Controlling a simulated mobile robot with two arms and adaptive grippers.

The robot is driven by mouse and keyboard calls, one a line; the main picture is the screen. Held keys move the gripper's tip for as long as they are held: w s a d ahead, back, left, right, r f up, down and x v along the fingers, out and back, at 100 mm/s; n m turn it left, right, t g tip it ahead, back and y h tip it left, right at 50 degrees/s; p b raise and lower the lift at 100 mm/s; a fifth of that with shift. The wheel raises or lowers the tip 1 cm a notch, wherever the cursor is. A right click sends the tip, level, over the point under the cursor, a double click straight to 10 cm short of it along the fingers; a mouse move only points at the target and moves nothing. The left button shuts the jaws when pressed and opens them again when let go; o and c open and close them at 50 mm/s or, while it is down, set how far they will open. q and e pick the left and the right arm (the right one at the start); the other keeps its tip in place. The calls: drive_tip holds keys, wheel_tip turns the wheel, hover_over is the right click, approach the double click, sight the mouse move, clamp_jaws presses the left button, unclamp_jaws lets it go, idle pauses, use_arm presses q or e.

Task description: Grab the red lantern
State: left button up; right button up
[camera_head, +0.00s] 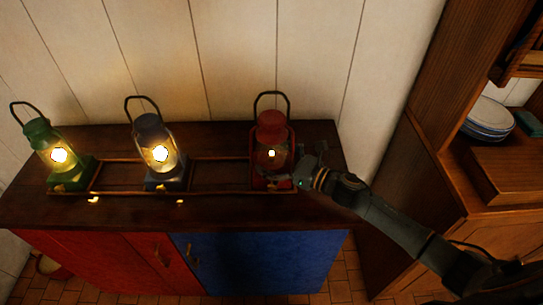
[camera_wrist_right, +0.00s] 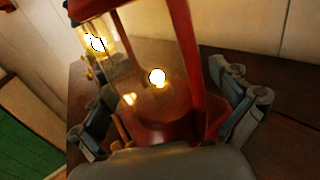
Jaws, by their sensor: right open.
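The red lantern (camera_head: 271,140) stands upright and lit at the right end of the dark wooden cabinet top, its wire handle raised. My right gripper (camera_head: 298,170) reaches in from the right, low beside the lantern. In the right wrist view the red lantern (camera_wrist_right: 165,120) fills the middle, between the two spread fingers of my right gripper (camera_wrist_right: 170,110). The gripper is open around the lantern's lower part; whether either finger touches it I cannot tell. My left gripper is not in view.
A dark blue-grey lantern (camera_head: 155,150) and a green lantern (camera_head: 55,155) stand lit farther left on the cabinet top (camera_head: 220,207). A wooden shelf unit (camera_head: 425,150) with stacked plates (camera_head: 488,118) stands at the right. The top between the blue-grey and red lanterns is clear.

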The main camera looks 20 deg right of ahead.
drive_tip(key=shift+c, duration=0.2)
drive_tip(key=c, duration=1.5)
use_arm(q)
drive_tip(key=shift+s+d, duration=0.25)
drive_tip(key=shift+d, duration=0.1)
use_arm(e)
drive_tip(key=shift+r, duration=0.2)
drive_tip(key=shift+c, duration=0.7)
